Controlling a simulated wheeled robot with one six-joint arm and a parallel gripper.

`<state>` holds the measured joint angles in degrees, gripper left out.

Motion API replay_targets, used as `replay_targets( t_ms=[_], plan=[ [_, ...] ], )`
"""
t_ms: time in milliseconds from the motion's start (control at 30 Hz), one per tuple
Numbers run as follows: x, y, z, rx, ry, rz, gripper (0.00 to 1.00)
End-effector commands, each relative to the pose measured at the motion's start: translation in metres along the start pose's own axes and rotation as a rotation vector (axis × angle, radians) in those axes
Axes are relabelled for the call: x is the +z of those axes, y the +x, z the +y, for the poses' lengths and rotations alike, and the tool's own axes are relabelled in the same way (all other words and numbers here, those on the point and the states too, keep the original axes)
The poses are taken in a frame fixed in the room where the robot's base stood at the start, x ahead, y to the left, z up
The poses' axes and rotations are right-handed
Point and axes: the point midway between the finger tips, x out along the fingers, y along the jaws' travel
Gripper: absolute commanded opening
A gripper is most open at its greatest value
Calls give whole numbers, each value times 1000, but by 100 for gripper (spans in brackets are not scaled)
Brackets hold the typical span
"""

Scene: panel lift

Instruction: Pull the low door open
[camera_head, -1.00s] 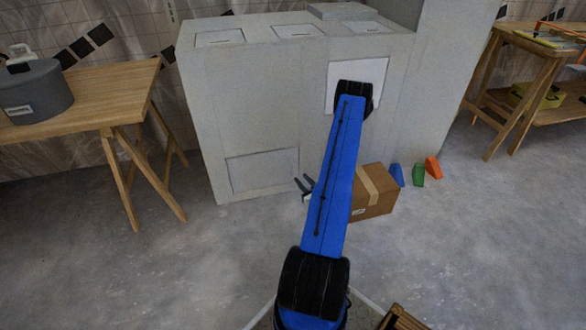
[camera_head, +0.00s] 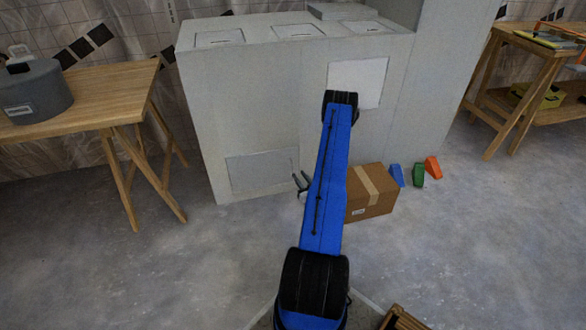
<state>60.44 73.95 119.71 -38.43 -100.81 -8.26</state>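The low door (camera_head: 260,171) is a grey panel near the bottom left of the front of a large pale cabinet (camera_head: 252,95). It looks flush with the cabinet front; I see no clear gap around it. My gripper (camera_head: 297,183) is partly hidden behind my blue arm. Its dark fingers point to the left, just right of the door's right edge in the picture, and look spread apart with nothing between them. I cannot tell how far it is from the door in depth.
A cardboard box (camera_head: 371,192) stands on the floor right of my arm, with blue (camera_head: 396,174), green (camera_head: 418,174) and orange (camera_head: 433,167) blocks beside it. A wooden table (camera_head: 110,85) is at left, another (camera_head: 520,95) at right. The floor before the door is clear.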

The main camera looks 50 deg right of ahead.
Motion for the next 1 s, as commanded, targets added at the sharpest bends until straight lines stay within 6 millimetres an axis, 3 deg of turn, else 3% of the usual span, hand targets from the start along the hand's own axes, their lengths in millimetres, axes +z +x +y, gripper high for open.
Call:
replay_targets(
  t_ms=[400,600,900,933,1000],
  plan=[
    [0,67,0,-1,-2,1,30],
    [0,80,0,-1,0,0,30],
    [0,82,0,0,0,0,30],
    [0,82,0,0,0,0,27],
    [0,82,0,0,0,0,10]
  ],
)
